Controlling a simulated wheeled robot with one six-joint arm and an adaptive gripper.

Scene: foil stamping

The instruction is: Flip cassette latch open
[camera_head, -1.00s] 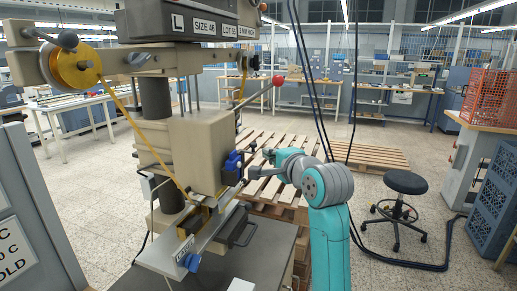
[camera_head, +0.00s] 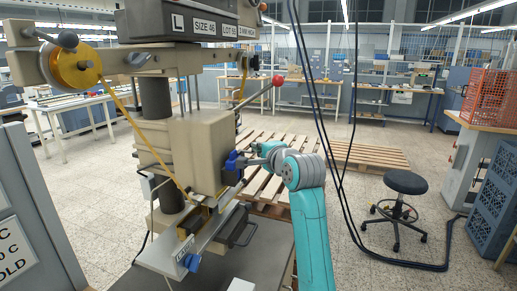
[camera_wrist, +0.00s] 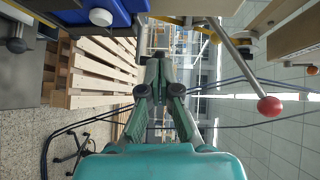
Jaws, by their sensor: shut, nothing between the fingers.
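The foil stamping press (camera_head: 200,145) stands left of centre in the head view. A blue latch-like part (camera_head: 234,161) sits on the right side of its beige head block. My gripper (camera_head: 250,155) comes in from the right with its tip close beside this blue part; I cannot tell if they touch. In the wrist view my gripper (camera_wrist: 158,70) is shut and empty. A blue block (camera_wrist: 85,14) with a white round knob (camera_wrist: 101,17) lies at the upper left there, apart from the fingertips. I cannot tell the latch's exact position.
A lever with a red ball (camera_head: 278,80) juts out above my gripper; its ball also shows in the wrist view (camera_wrist: 270,106). Wooden pallets (camera_head: 370,154) lie behind. A black stool (camera_head: 405,183) stands right. Dark cables hang behind my arm.

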